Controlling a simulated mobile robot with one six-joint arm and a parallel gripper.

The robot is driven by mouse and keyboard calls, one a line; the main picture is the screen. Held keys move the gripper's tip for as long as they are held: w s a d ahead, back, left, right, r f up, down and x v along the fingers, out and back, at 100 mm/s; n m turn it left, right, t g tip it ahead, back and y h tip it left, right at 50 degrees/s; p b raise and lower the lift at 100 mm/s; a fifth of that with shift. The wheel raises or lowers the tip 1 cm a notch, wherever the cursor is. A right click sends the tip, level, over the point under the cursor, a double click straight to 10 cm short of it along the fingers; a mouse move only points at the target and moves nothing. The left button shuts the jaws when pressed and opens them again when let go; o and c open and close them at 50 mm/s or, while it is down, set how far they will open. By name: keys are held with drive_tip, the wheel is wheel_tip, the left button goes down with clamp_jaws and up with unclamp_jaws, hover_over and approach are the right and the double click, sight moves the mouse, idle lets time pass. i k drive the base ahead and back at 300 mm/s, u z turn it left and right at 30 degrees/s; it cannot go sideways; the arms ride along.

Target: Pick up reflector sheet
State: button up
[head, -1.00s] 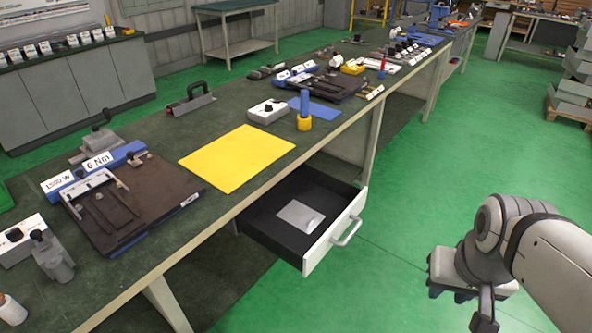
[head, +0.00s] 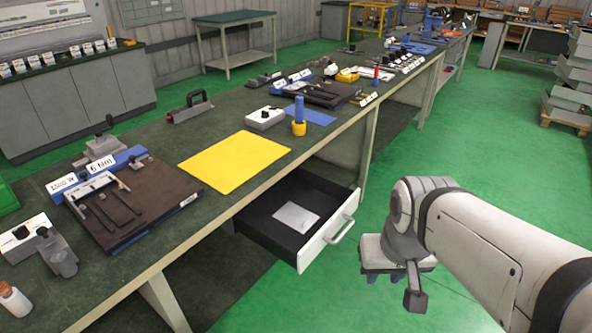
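A light grey, flat sheet (head: 297,217), which looks like the reflector sheet, lies inside the open drawer (head: 260,236) under the workbench. Its far right corner seems slightly raised. My gripper (head: 385,276) hangs over the green floor, to the right of the drawer and apart from it. Its fingers point down and are mostly hidden behind its body, so I cannot tell whether it is open or shut.
A yellow mat (head: 235,162) lies on the workbench above the drawer. A blue and yellow tool (head: 299,116) and a white box (head: 265,118) stand beside it. A dark plate fixture (head: 125,205) is at the left. The drawer's handle (head: 339,230) sticks out toward my arm.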

sight(295, 216)
drive_tip(key=z, duration=0.05)
drive_tip(key=i, duration=1)
drive_tip(key=u, duration=0.1)
